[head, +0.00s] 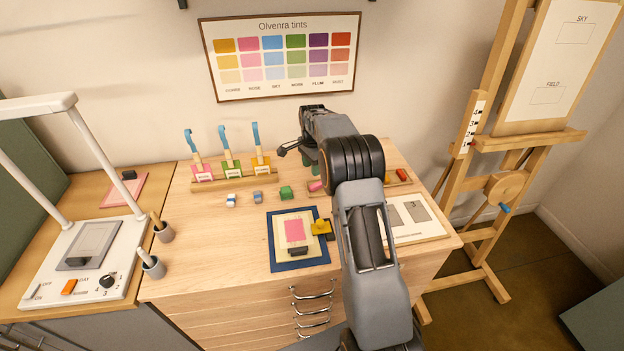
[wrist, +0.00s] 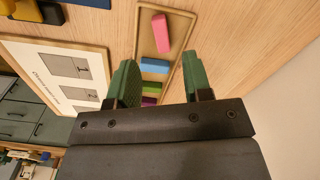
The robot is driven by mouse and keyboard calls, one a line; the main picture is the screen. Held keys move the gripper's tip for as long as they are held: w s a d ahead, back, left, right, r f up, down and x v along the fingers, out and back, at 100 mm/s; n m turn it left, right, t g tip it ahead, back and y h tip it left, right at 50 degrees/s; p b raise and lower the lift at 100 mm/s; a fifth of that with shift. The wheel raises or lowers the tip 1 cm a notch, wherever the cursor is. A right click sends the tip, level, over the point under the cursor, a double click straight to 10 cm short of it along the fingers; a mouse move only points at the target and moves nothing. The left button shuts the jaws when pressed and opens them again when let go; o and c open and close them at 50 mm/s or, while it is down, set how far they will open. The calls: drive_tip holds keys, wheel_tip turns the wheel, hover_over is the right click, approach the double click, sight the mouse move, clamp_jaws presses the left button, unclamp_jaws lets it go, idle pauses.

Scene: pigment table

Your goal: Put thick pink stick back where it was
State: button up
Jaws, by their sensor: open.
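The pink stick (wrist: 161,32) lies at a slant inside one end of a shallow wooden tray (wrist: 187,22) in the wrist view. In the head view the pink stick (head: 315,186) shows just left of my arm, which hides much of the tray (head: 405,178). My gripper (wrist: 159,62) has green fingers spread apart with nothing held between them. It is above the tray. The pink stick lies beyond the fingertips in the wrist view, apart from them.
Blue (wrist: 155,66), green (wrist: 152,85) and purple sticks share the tray. A rack (head: 232,181) holds blue-handled tools. A blue mat (head: 283,265) bears a pink-marked card, and a numbered board (head: 420,232) lies at right.

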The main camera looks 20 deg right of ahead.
drive_tip(key=s+a+r+n+t, duration=0.1)
drive_tip(key=s+a+r+n, duration=0.2)
drive_tip(key=s+r, duration=0.35)
drive_tip(key=s+a+r+n+t, duration=0.1)
drive_tip(key=s+a+r+n, duration=0.25)
drive_tip(key=s+r, duration=0.35)
drive_tip(key=s+a+f+n+t, duration=0.1)
drive_tip(key=s+n, duration=0.3)
drive_tip(key=s, duration=0.5)
drive_tip(key=s+a+f+n+t, duration=0.1)
drive_tip(key=s+a+n, duration=0.2)
drive_tip(key=s, duration=0.6)
drive_tip(key=shift+s+a+n, duration=0.2)
drive_tip(key=shift+a+n, duration=0.05)
drive_tip(key=shift+n, duration=0.9)
